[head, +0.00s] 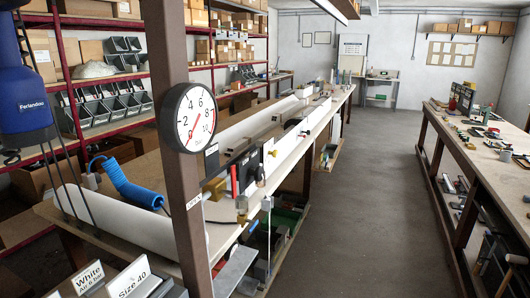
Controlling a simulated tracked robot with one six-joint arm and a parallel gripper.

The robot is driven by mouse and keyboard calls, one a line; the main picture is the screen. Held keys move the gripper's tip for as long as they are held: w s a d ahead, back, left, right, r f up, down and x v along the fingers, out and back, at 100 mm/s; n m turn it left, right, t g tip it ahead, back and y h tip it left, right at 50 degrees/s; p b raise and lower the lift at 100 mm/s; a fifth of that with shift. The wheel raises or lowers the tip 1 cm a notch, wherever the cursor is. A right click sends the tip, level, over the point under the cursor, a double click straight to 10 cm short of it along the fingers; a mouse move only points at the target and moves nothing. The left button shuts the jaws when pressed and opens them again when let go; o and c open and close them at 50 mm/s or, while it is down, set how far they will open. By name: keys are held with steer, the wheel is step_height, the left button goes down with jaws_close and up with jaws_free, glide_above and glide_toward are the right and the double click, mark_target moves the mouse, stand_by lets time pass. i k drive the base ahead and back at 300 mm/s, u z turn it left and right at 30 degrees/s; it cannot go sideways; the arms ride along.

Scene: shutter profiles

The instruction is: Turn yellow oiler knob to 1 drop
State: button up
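Small yellow to brass-coloured parts show along the near edge of the long bench in the head view. One is a small yellow piece (274,153) on the bench's edge. Another is a brass fitting (242,203) closer to me, beside a brass block (214,189). I cannot tell which of them, if any, is the oiler knob, and no drop marking is readable. My gripper is not in view.
A brown post with a round pressure gauge (195,118) stands close in front, partly hiding the long bench (310,128). A blue coiled hose (133,187) lies on that bench. The grey floor aisle (365,190) is clear up to the right bench (480,150).

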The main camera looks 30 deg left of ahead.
mark_target(275, 153)
steer(key=u, duration=0.65)
steer(key=i, duration=0.9)
steer(key=u, duration=0.65)
